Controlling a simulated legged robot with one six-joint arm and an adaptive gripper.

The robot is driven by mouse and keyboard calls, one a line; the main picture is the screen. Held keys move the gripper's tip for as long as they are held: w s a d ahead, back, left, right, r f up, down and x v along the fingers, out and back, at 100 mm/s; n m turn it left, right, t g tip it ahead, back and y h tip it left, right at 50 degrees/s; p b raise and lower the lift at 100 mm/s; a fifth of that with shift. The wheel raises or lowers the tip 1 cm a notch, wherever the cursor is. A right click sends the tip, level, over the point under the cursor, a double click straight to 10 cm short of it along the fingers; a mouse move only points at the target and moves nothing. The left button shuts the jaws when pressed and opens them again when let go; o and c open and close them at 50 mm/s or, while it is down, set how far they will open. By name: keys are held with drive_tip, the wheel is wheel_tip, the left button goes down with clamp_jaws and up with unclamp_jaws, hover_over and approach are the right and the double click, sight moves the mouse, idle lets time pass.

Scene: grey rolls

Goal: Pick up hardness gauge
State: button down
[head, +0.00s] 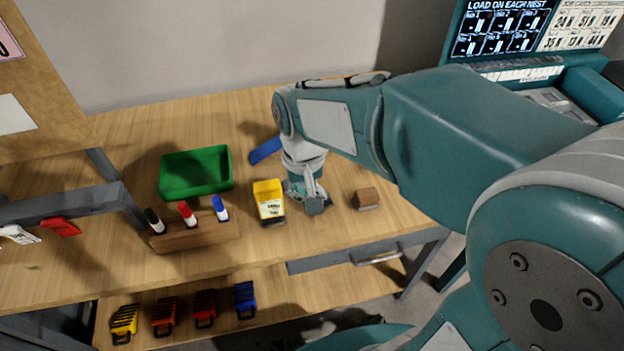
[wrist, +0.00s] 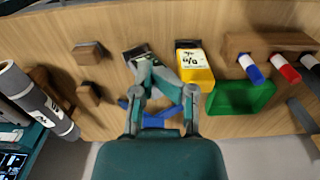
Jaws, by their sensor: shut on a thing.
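My gripper (head: 312,200) points down at the wooden bench and is shut on a small grey and dark thing, apparently the hardness gauge (head: 318,207). The fingers hide much of it in the head view. In the wrist view the gauge (wrist: 135,54) shows as a dark and pale piece at the fingertips (wrist: 150,70). It is at or close to the bench top; I cannot tell if it touches. A yellow thing with a label and a black end (head: 269,200) stands just left of the gripper in the head view, and right of it in the wrist view (wrist: 194,65).
A brown block (head: 366,198) lies right of the gripper. A green bin (head: 196,173) and a wooden holder with three markers (head: 195,233) stand to the left. A blue thing (head: 265,150) lies behind. A grey roll (wrist: 38,98) shows in the wrist view.

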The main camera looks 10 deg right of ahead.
drive_tip(key=shift+s+a+r, duration=0.35)
drive_tip(key=shift+s+a, duration=0.05)
drive_tip(key=shift+s, duration=0.2)
drive_tip(key=shift+c, duration=1.4)
unclamp_jaws()
drive_tip(key=shift+r, duration=0.1)
